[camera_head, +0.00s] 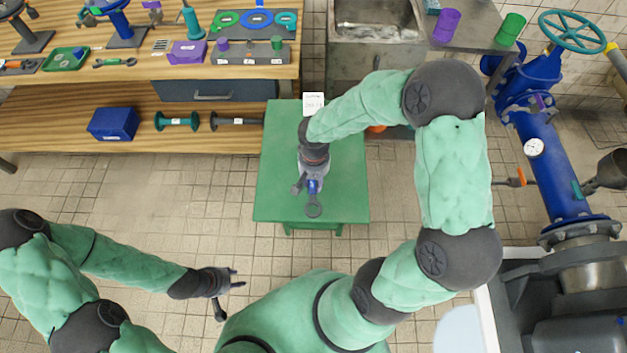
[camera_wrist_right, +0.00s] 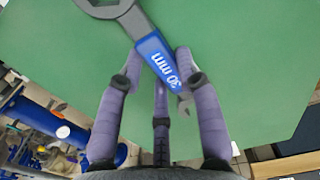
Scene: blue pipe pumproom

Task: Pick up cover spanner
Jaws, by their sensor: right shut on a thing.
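The cover spanner (camera_wrist_right: 160,58) has a grey ring head and a blue handle marked "30 mm". Whether the spanner touches the tabletop or is raised cannot be told. My left gripper (camera_head: 236,279) is open and empty, low and to the left of the table, over the floor.
A wooden workbench (camera_head: 130,75) at upper left holds valves, trays and tools; its lower shelf holds a blue box (camera_head: 113,124). A sink (camera_head: 375,20) is at the back. Blue piping (camera_head: 545,150) with a handwheel (camera_head: 572,31) stands at right. Tiled floor left of the table is clear.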

